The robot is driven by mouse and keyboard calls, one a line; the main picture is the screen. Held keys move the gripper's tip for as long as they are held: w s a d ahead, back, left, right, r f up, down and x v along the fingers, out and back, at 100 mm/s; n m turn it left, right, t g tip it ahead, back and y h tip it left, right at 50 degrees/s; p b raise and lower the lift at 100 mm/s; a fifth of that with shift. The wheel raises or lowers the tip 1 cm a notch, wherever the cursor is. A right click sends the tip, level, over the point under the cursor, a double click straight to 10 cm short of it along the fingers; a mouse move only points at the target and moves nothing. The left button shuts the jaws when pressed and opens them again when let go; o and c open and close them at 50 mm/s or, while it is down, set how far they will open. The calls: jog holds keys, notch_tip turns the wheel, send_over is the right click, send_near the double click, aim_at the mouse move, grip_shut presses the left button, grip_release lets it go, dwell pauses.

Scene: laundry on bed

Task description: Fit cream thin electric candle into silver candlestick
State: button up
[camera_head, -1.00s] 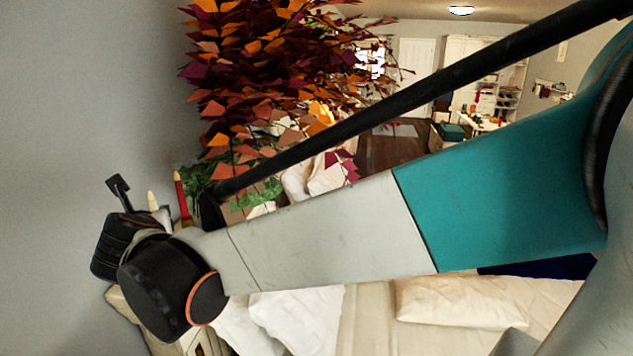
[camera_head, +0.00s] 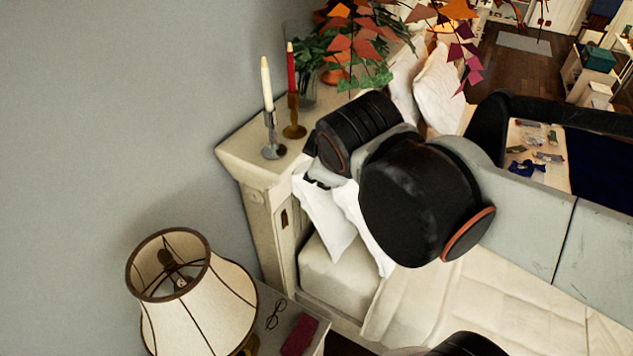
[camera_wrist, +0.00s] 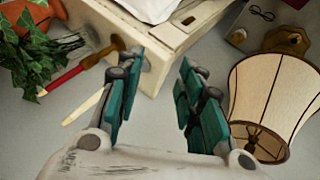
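The cream thin candle (camera_head: 267,84) stands nearly upright in the top of the silver candlestick (camera_head: 273,150), at the left end of the headboard ledge. In the wrist view, part of the cream candle (camera_wrist: 82,108) shows left of my gripper (camera_wrist: 158,62); the silver candlestick is hidden there, apparently behind the left finger. My gripper is open, with nothing between its teal fingers. In the head view my wrist is right of the candlestick, apart from it, and the fingers are mostly hidden.
A red candle (camera_head: 291,70) in a brass candlestick (camera_head: 294,131) stands close behind the silver one. A leafy plant (camera_head: 350,62) is behind them. A lamp (camera_head: 190,290) and glasses (camera_head: 275,315) are on the nightstand below. White pillows (camera_head: 325,220) lie under my wrist.

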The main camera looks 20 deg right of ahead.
jog(key=s+a+f+m+g+y, duration=0.1)
jog(key=s+f+m, duration=0.2)
jog(key=s+m, duration=0.3)
jog(key=m, duration=0.2)
jog(key=shift+a+m+y, duration=0.3)
jog(key=shift+a+y, duration=0.05)
jog(key=shift+y, duration=0.05)
jog(key=shift+f, duration=0.15)
notch_tip(320, 180, down, 33)
jog(key=b, duration=3.3)
jog(key=shift+f+b, duration=0.2)
jog(key=shift+b, duration=0.15)
